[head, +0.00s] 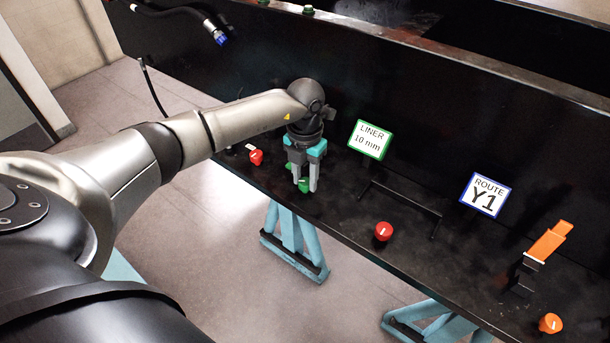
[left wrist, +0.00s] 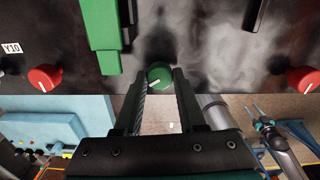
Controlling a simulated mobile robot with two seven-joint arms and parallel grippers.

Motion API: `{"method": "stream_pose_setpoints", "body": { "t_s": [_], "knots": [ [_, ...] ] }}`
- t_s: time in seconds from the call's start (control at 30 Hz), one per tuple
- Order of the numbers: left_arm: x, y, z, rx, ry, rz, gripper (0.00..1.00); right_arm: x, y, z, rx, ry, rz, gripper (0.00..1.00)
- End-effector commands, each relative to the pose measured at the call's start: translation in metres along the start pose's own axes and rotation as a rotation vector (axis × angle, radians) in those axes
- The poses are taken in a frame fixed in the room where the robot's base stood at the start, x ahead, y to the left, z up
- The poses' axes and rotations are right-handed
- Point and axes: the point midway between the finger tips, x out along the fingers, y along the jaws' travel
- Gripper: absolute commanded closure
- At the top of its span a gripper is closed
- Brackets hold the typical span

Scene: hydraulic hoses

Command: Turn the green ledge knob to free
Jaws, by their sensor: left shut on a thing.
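The green ledge knob (head: 303,186) sits near the front edge of the black ledge (head: 340,205). In the left wrist view the green knob (left wrist: 159,76) is a round cap with a white pointer line, set between my fingertips. The line points to the lower left in that view. My left gripper (head: 305,184) reaches down from above and is shut on the knob; it also shows in the left wrist view (left wrist: 158,84). My right gripper is not in view in the head view.
A red knob (head: 256,157) is left of my gripper and another red knob (head: 383,231) is to the right. An orange knob (head: 550,323) and an orange lever (head: 548,243) stand farther right. A LINER sign (head: 370,140) and ROUTE Y1 sign (head: 482,195) stand behind.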

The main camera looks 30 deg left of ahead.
Motion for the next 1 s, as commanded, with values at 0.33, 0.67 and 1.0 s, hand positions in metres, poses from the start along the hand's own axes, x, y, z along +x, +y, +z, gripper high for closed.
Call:
{"method": "stream_pose_setpoints", "body": {
  "t_s": [0.33, 0.67, 1.0],
  "knots": [
    [-0.002, 0.0, 0.001, -0.332, -0.002, 0.0, 1.0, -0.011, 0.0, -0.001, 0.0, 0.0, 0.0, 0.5],
    [-0.003, 0.0, 0.001, -0.641, -0.002, 0.0, 1.0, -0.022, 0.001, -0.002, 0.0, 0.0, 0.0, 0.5],
    [-0.002, 0.0, 0.001, -0.893, -0.001, -0.001, 1.0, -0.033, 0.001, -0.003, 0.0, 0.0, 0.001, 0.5]
  ]
}}
